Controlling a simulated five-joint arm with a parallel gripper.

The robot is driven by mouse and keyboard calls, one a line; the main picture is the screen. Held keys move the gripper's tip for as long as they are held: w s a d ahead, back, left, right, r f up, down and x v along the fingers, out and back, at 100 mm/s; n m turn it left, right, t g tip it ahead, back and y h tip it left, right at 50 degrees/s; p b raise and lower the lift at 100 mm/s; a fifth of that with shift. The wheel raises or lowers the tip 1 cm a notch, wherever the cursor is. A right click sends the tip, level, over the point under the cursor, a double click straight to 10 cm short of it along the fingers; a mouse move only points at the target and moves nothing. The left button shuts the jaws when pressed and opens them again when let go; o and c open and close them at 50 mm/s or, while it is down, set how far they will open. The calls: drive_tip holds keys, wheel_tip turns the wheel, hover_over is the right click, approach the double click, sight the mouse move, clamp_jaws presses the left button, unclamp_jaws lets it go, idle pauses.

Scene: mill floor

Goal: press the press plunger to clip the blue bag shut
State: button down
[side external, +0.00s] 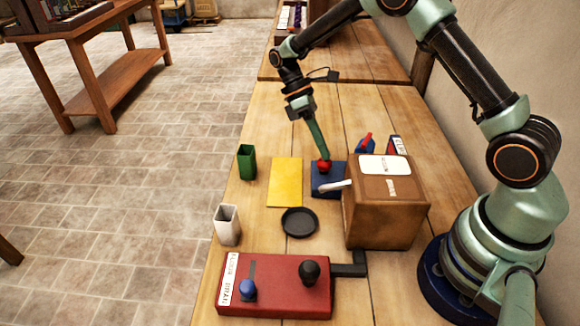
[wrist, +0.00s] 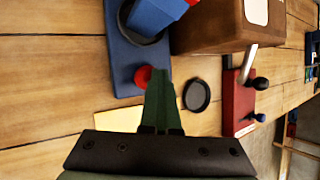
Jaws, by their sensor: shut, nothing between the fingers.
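The press is a dark blue base (side external: 319,189) with a red plunger knob (side external: 324,167) on its near part. In the wrist view the base (wrist: 118,55) runs up the picture, with the knob (wrist: 142,76) at its lower end. The blue bag (side external: 362,148) stands at the far end of the base, partly hidden by the brown box; the wrist view shows the bag (wrist: 152,14) in a dark round seat with a red piece on it. My gripper (side external: 321,156) is shut and empty, its tips (wrist: 161,76) right at the knob. I cannot tell whether they press it.
A brown box (side external: 385,220) with a pale lever stands right of the press. A yellow sheet (side external: 285,182), black dish (side external: 299,222), green cup (side external: 246,162) and white cup (side external: 227,226) lie to the left and front. A red lever panel (side external: 275,287) is nearest the camera.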

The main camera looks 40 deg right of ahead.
drive_tip(key=shift+r, duration=1.1)
wheel_tip(320, 180, up, 5)
drive_tip(key=shift+r, duration=0.1)
idle(0.6)
drive_tip(key=s+r+m+t, duration=0.8)
drive_tip(key=s+r+t, duration=0.1)
drive_tip(key=t, duration=0.4)
drive_tip(key=shift+a+r, duration=0.2)
drive_tip(key=shift+r, duration=0.5)
